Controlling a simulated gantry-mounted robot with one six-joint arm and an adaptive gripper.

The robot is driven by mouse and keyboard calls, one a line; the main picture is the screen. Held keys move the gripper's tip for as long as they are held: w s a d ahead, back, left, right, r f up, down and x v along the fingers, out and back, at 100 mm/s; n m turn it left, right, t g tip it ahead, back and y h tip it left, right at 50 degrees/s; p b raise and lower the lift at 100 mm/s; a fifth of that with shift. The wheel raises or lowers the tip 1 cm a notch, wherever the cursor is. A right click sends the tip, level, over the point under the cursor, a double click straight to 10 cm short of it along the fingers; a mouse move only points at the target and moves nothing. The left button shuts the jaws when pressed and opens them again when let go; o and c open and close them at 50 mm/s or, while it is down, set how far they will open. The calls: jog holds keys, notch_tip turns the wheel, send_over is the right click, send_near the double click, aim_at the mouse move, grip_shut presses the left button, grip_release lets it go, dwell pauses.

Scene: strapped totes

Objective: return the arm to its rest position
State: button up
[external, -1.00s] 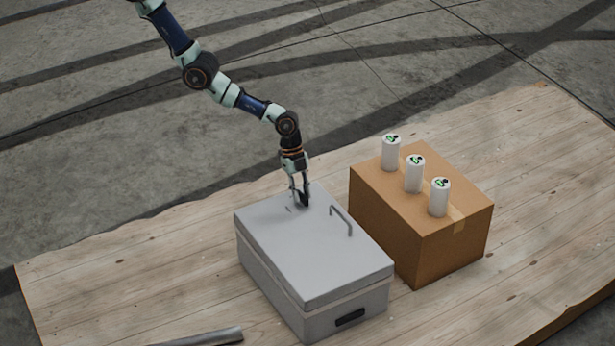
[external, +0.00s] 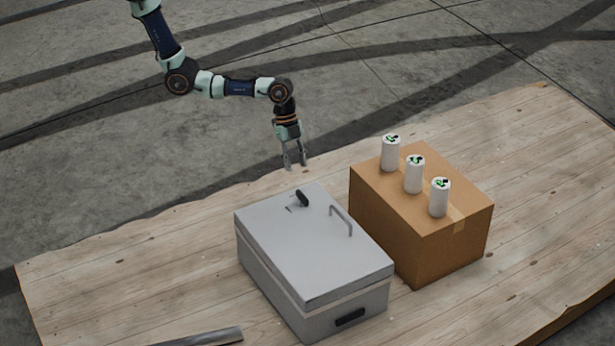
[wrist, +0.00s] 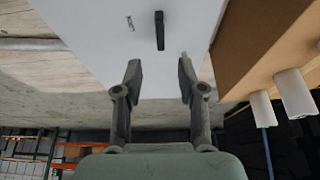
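My gripper (external: 294,163) hangs in the air above and behind the back edge of the grey lidded tote (external: 315,250). Its fingers are apart with nothing between them, as the wrist view also shows (wrist: 160,82). The tote's lid is down. A small black knob or latch (external: 302,198) stands on the lid near its back edge, and it shows in the wrist view (wrist: 159,30) beyond the fingertips. A grey bar handle (external: 341,219) is on the lid's right side. My gripper touches none of these.
A cardboard box (external: 450,245) stands right of the tote with three white cans, near (external: 439,199), middle (external: 414,175) and far (external: 391,153), on top. A grey bar (external: 205,337) lies at the front edge of view. The wooden platform (external: 130,265) is clear at left.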

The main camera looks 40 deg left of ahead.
jog(key=shift+v, duration=1)
